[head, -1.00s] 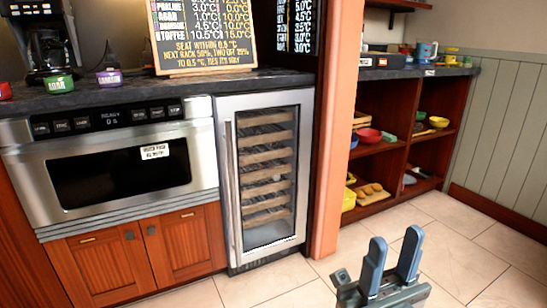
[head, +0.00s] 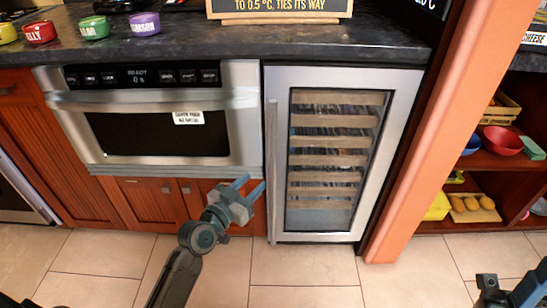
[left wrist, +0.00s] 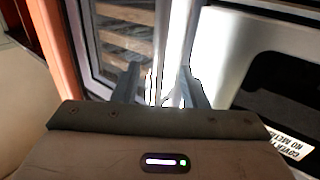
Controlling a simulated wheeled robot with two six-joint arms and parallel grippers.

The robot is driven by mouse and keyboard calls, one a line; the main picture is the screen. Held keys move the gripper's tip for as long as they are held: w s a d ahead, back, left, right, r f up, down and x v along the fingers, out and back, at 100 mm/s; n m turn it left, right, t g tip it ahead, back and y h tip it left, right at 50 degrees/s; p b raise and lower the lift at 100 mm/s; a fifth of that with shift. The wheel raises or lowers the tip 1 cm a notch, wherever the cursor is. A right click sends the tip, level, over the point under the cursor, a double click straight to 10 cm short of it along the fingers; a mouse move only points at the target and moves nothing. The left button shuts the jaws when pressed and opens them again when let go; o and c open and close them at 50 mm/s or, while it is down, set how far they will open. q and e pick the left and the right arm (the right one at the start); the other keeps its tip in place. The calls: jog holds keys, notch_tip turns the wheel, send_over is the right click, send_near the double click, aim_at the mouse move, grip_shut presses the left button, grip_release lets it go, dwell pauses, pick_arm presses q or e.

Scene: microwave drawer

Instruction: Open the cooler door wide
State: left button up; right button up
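The cooler (head: 392,160) stands right of the microwave, its glass door (head: 330,215) shut. A tall metal handle (head: 271,170) runs down the door's left edge. My left gripper (head: 260,188) is open, its fingertips just left of the handle in the head view. In the left wrist view, my left gripper's fingers (left wrist: 160,85) are apart, with the bright door edge and handle area beyond and between them. I cannot tell whether they touch the handle. My right gripper (head: 513,290) is partly cut off at the lower right corner, its fingers apart and empty.
The microwave drawer (head: 160,135) with its bar handle is shut, left of the cooler, above wooden cabinet doors (head: 150,200). An orange post (head: 420,150) stands close on the cooler's right. Open shelves with bowls are beyond it. The tiled floor (head: 305,270) before the cooler is clear.

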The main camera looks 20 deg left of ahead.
aim_at(271, 165)
pick_arm(q)
jog(key=b+x, duration=0.1)
jog(key=x, duration=0.9)
jog(key=shift+w, duration=0.2)
jog(key=shift+c, duration=0.3)
grip_shut()
